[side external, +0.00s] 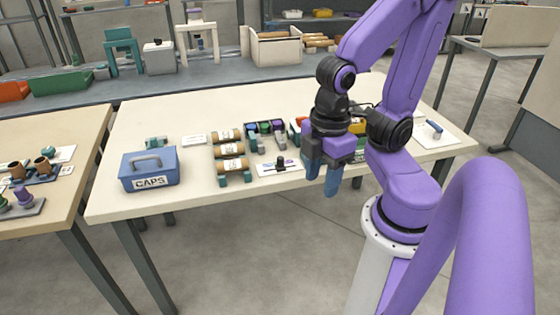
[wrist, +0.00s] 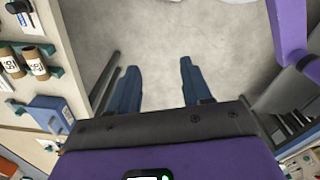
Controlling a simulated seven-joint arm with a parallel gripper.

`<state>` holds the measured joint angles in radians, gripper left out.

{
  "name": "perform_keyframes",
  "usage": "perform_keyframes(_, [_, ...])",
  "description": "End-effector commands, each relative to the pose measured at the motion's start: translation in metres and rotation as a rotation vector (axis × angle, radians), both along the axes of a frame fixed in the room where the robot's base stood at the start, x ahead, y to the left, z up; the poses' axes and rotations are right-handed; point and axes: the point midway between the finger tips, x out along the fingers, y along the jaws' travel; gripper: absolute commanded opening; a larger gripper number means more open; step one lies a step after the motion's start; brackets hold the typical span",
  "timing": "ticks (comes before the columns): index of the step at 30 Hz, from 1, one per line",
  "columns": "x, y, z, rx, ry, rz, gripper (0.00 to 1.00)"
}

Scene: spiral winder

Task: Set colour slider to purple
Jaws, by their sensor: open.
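The colour slider (side external: 281,165) appears to be the white plate with a dark knob near the front edge of the table. Its colour markings are too small to read. In the wrist view, what looks like the same slider (wrist: 17,8) is cut off at the top left corner. My gripper (side external: 322,180) is to the right of the slider in the side view, raised near the table's front edge. Its blue fingers are apart and empty. In the wrist view, my gripper (wrist: 158,70) has bare floor between its fingers.
Left of the slider stand cardboard tubes (side external: 230,150) on green holders and a blue CAPS box (side external: 150,168). Behind it is a dark tray (side external: 264,127) of coloured items. My arm hides part of the table's right side.

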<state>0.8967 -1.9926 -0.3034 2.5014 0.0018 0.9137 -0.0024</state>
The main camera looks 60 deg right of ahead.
Motion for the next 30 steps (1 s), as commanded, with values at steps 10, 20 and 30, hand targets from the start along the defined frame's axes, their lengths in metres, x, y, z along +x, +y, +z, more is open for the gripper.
perform_keyframes(10, [0.06,-0.006,0.0,-0.009,-0.001,-0.069,0.5])
perform_keyframes(20, [0.141,-0.047,-0.004,-0.018,0.002,-0.147,0.5])
perform_keyframes(30, [0.203,-0.126,-0.013,-0.024,0.009,-0.232,0.5])
